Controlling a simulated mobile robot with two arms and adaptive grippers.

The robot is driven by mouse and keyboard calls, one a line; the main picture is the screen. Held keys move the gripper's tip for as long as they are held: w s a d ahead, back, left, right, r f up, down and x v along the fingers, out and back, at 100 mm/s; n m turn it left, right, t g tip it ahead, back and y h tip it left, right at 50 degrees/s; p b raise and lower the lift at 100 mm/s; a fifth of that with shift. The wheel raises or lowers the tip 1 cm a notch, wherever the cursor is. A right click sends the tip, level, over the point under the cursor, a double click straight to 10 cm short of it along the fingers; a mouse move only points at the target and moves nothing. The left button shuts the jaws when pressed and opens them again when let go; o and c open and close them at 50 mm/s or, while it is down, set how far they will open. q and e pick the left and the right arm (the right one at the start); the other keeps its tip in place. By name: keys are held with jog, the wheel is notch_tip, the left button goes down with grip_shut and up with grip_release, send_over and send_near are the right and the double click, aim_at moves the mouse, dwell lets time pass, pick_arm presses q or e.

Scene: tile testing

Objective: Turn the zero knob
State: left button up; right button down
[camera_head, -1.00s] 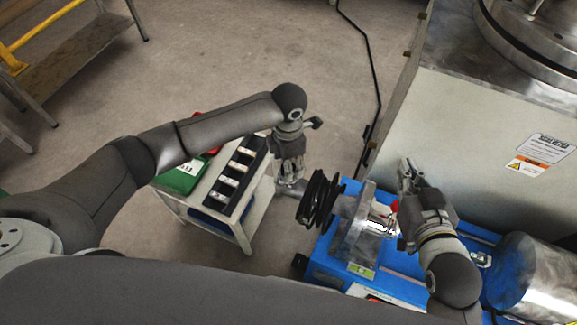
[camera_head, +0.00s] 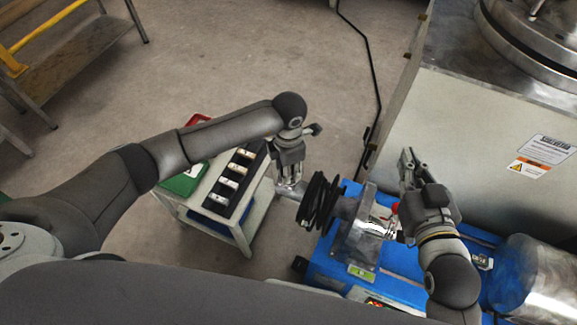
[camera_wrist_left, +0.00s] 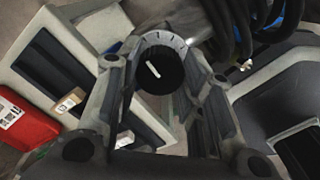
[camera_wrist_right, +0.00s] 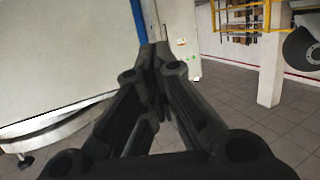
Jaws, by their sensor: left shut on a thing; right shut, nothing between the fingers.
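The zero knob (camera_wrist_left: 157,70) is a black round knob with a white pointer line, in front of a pale dial ring with marks (camera_wrist_left: 165,39), in the left wrist view. My left gripper (camera_wrist_left: 158,108) has its fingers on both sides of the knob and is shut on it. In the head view the left gripper (camera_head: 289,178) is at the left end of the machine's shaft, and the knob there is hidden by the fingers. My right gripper (camera_head: 408,160) is shut and empty above the blue machine; its fingers also meet in the right wrist view (camera_wrist_right: 152,62).
A white cart (camera_head: 255,212) with a black tray of samples (camera_head: 233,182) stands below the left arm. A large pale cabinet (camera_head: 470,130) is at right.

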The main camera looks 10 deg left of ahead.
pick_arm(q)
jog(key=n+p, duration=0.2)
jog(key=n, duration=0.2)
jog(key=shift+r+p, duration=0.15)
jog(key=shift+p, duration=0.15)
jog(key=n+p, duration=0.2)
jog(key=n, duration=0.2)
jog(key=n+p, duration=0.1)
jog(key=n, duration=0.2)
jog(key=shift+p, duration=0.4)
pick_arm(e)
jog(key=s+d+f+g+h, duration=0.2)
jog(key=s+d+f+g, duration=0.1)
jog(key=s+f+g, duration=0.4)
jog(key=s+d+f+g+h, duration=0.1)
jog(key=s+d+f+g, duration=0.3)
jog(key=s, duration=0.5)
pick_arm(q)
jog(key=shift+n, duration=0.4)
jog(key=n+p, duration=0.2)
jog(key=n, duration=0.1)
jog(key=shift+n, duration=0.3)
jog(key=shift+n+p, duration=0.3)
jog(key=shift+p, duration=0.1)
pick_arm(e)
notch_tip(320, 180, down, 9)
jog(key=w+a+g, duration=0.1)
jog(key=shift+w+a+f+m, duration=0.15)
jog(key=shift+m, duration=0.15)
